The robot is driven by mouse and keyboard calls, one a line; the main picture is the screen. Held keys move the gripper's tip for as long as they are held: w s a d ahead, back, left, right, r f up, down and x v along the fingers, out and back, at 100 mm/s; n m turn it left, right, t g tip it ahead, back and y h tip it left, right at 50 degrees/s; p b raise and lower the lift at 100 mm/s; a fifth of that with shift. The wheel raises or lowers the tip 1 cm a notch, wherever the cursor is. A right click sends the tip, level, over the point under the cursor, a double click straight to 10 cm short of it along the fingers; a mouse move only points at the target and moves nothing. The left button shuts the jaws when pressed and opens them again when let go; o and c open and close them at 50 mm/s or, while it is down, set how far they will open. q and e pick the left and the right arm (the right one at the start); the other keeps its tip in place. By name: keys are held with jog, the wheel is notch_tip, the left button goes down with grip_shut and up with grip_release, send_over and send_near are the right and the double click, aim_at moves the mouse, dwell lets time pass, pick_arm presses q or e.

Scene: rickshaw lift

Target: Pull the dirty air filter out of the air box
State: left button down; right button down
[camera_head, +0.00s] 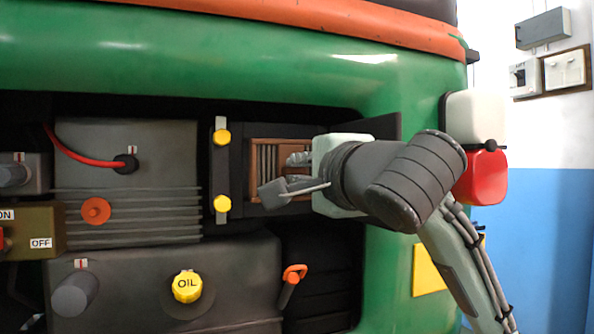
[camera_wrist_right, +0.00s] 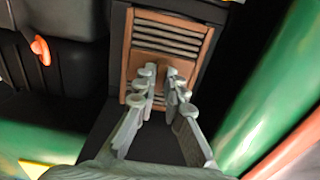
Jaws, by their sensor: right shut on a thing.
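The dirty air filter (camera_head: 265,160) has a brown frame with dark pleats and sits in the opening of the black air box (camera_head: 237,180). It also shows in the right wrist view (camera_wrist_right: 172,30), straight ahead of the fingers. My right gripper (camera_head: 284,175) reaches in from the right in the head view. Its fingers (camera_wrist_right: 158,82) are shut on the middle of the filter's front, and they hide the part they grip. How far the filter stands out of the box is hard to tell. My left gripper is not in view.
Two yellow knobs (camera_head: 222,137) (camera_head: 222,203) are on the left side of the air box. A dark panel (camera_head: 386,127) stands to the right, behind my wrist. An orange-handled part (camera_head: 293,273) and a yellow OIL cap (camera_head: 187,286) are below. Green bodywork (camera_head: 250,65) runs above the bay.

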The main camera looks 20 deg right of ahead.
jog(key=shift+s+d, duration=0.1)
jog(key=shift+s, duration=2.45)
